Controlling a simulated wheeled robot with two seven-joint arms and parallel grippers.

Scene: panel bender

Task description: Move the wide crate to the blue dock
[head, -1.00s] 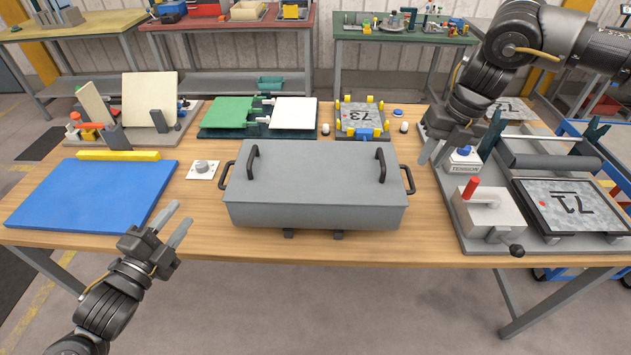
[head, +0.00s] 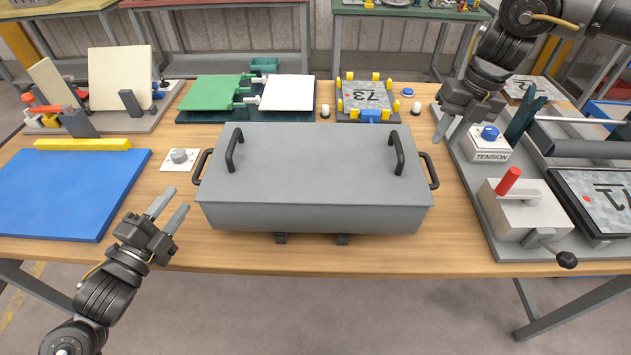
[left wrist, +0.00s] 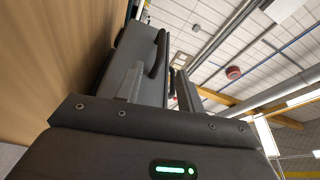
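The wide crate (head: 318,180) is a grey lidded box in the middle of the wooden table, with two black handles on top and one black handle at each end. The blue dock (head: 66,190) is a flat blue mat at the left of the table, with a yellow bar along its back edge. My left gripper (head: 168,208) is open and empty at the table's front edge, left of the crate and apart from it. In the left wrist view the crate (left wrist: 128,58) shows beyond the fingers. My right gripper (head: 452,132) points down right of the crate, beside the tension box; its fingers look apart.
A white knob plate (head: 179,159) lies between the dock and the crate. A grey fixture board (head: 500,226) with a red-handled clamp and roller stands at the right. Behind the crate are a green and white panel fixture (head: 245,98) and a numbered plate (head: 368,97).

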